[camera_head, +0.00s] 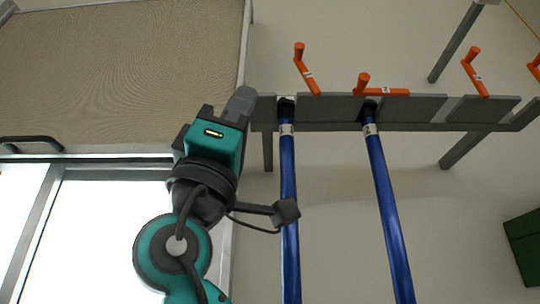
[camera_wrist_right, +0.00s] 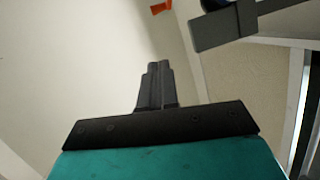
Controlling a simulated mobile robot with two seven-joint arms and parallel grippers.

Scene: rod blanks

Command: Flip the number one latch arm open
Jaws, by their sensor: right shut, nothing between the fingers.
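Several orange latch arms sit along a grey rack rail (camera_head: 410,110) in the head view. The leftmost latch arm (camera_head: 306,72) stands tilted up, clear of the slot below it; its small label is too small to read surely. The second latch arm (camera_head: 388,91) lies flat along the rail's top, over the second rod. Two more at the right (camera_head: 475,74) (camera_head: 535,68) are tilted up. My right gripper (camera_head: 240,101) is shut and empty, just left of the rail's left end. Its closed fingers also show in the right wrist view (camera_wrist_right: 155,85). My left gripper is out of view.
Two blue rods, a left one (camera_head: 289,210) and a right one (camera_head: 388,210), hang from the rail. A brown panel (camera_head: 120,65) and a bright window (camera_head: 100,240) are at the left. A dark green box (camera_head: 524,248) is at the right edge.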

